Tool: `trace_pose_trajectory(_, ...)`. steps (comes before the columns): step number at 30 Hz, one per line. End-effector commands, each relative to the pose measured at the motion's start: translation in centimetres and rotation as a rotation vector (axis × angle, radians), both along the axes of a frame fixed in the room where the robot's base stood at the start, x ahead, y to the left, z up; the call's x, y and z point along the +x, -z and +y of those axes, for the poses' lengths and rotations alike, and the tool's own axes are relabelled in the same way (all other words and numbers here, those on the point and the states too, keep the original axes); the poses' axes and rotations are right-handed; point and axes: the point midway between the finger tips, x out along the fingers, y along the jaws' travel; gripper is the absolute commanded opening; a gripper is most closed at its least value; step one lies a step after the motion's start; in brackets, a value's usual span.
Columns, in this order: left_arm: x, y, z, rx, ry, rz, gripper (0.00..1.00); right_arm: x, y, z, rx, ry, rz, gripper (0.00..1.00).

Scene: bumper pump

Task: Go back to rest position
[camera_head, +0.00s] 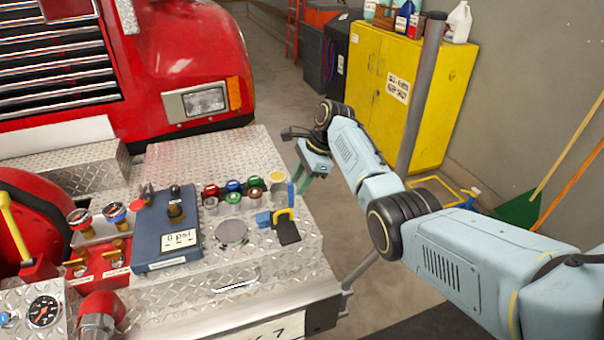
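My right arm comes in from the right edge and reaches across to the right end of the truck's bumper. My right gripper (304,184) hangs pointing down just off the right side of the diamond-plate bumper (205,150). It is small and seen edge-on, so I cannot tell whether its fingers are apart. I see nothing held in it. It is apart from the blue pump box (166,240) with the "0 psi" display and from the coloured caps on the bumper. My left gripper is not in view.
The red fire truck (185,60) fills the upper left. Gauges and valves (100,262) crowd the bumper's left part. A yellow cabinet (375,90) with bottles on top stands behind a grey post (420,95). A green broom (520,208) leans at the right wall. Open floor lies beyond the bumper.

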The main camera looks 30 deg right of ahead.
Motion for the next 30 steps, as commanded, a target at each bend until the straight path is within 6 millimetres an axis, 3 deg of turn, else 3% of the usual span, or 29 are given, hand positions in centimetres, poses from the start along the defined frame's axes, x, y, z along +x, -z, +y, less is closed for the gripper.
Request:
trace_pose_trajectory(6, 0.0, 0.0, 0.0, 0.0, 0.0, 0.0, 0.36, -0.2, -1.1, -0.5, 0.0, 0.001, 0.0, 0.31)
trace_pose_trajectory(21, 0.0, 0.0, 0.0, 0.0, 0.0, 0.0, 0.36, -0.3, -1.0, -0.5, -0.004, -0.005, -0.001, 0.31)
trace_pose_trajectory(26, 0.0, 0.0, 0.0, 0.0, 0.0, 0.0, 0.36, -2.1, 1.9, -0.3, -0.071, -0.102, -0.031, 0.31)
trace_pose_trajectory(30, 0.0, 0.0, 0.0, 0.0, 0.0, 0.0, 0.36, -6.0, 6.5, 0.1, -0.198, -0.318, -0.094, 0.31)
